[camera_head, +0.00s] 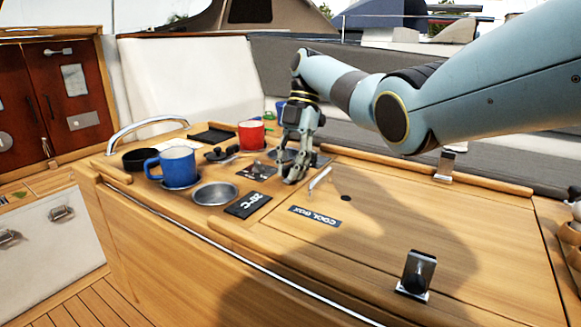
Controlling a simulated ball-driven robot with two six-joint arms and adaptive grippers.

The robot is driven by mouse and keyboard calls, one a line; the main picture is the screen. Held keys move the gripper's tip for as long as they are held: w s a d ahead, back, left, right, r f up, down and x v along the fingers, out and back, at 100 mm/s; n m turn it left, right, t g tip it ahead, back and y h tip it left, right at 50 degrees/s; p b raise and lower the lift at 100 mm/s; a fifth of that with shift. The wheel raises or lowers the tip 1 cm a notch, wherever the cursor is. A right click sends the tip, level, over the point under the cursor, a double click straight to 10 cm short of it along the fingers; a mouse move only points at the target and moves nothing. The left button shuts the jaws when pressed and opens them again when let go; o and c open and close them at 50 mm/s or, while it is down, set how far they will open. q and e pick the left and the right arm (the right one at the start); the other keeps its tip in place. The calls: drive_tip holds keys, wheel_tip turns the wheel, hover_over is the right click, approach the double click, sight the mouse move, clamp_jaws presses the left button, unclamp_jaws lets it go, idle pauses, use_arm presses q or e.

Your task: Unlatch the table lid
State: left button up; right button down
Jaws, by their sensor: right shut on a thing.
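The wooden table lid (450,230) is flat and closed, with a COOL BOX label (315,216) on the panel. An upright metal latch (417,273) stands at its front edge and another metal latch (446,164) at its back edge. A slim metal handle (320,178) stands at the lid's left end. My right gripper (291,180) points down just left of this handle, low over the tabletop. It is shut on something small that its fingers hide. My left gripper is not in view.
A curved metal rail (145,127) rises at the table's far left. The lid's top is clear.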

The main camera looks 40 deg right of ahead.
drive_tip(key=c, duration=1.4)
unclamp_jaws()
drive_tip(key=shift+w, duration=0.1)
drive_tip(key=shift+r, duration=0.1)
drive_tip(key=v, duration=0.7)
drive_tip(key=shift+r, duration=0.1)
